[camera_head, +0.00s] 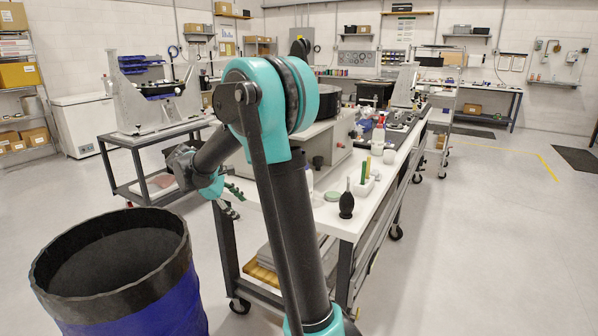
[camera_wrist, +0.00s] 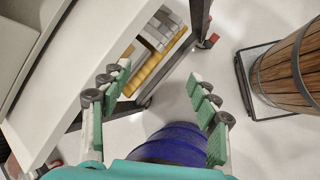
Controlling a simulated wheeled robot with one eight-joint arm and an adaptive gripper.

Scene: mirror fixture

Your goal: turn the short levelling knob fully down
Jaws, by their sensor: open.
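I cannot make out the short levelling knob in either view. A grey upright fixture (camera_head: 140,100) with a dark cross part stands on a cart at the left in the head view. A similar grey fixture (camera_head: 404,86) stands far back on the workbench; I cannot tell which one bears the knob. My gripper (camera_wrist: 158,78) is open and empty in the wrist view, its green-padded fingers wide apart, pointing down past the bench edge toward the floor.
A blue drum (camera_head: 150,300) stands close at the lower left and also shows below my gripper (camera_wrist: 178,142). The white workbench (camera_head: 335,215) carries bottles and a black blower (camera_head: 346,203). A wooden barrel (camera_wrist: 292,70) is at the wrist view's right. The floor at right is mostly clear.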

